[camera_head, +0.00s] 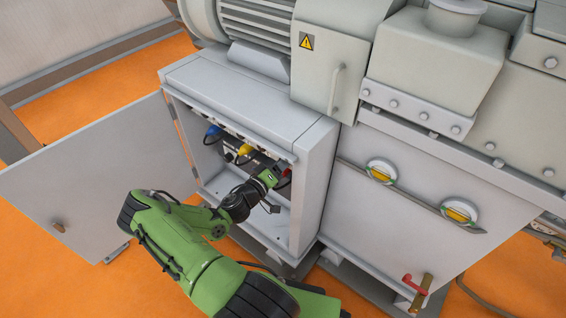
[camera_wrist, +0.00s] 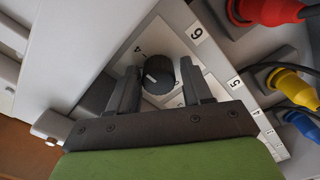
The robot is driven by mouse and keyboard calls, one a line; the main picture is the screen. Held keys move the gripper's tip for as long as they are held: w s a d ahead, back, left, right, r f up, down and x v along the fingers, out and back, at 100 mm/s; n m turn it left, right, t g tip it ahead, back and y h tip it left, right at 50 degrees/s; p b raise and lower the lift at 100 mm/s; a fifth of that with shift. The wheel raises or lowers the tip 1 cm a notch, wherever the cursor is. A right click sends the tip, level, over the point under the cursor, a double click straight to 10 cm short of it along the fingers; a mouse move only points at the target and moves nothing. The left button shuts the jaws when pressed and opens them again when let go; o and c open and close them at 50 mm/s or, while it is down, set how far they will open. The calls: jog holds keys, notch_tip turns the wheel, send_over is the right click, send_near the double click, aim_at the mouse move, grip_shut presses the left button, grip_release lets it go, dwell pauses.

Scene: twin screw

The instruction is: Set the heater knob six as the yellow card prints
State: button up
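The black heater knob (camera_wrist: 160,76) sits on a white dial plate with small printed figures, next to a printed 6 (camera_wrist: 197,32). Its white pointer line faces left and slightly up in the wrist view. The figures are partly hidden or too small to read surely. My gripper (camera_wrist: 159,69) is open, with one black finger on each side of the knob; narrow gaps seem to show between fingers and knob. In the head view my gripper (camera_head: 269,180) is inside the open cabinet (camera_head: 316,190), hiding the knob. I can make out no yellow card in either view.
Red (camera_wrist: 262,10), yellow (camera_wrist: 292,86) and blue (camera_wrist: 302,124) plugs with cables stand beside the dial row. A printed 5 (camera_wrist: 235,83) marks the neighbouring row. The cabinet door (camera_head: 100,175) hangs open at the left. Orange floor (camera_head: 60,265) lies clear around it.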

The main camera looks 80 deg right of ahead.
jog(key=shift+o, duration=0.9)
jog(key=shift+r, duration=0.1)
jog(key=p+v, duration=0.2)
jog(key=v, duration=1.3)
jog(key=shift+w+a, duration=0.2)
jog(key=shift+a, duration=0.1)
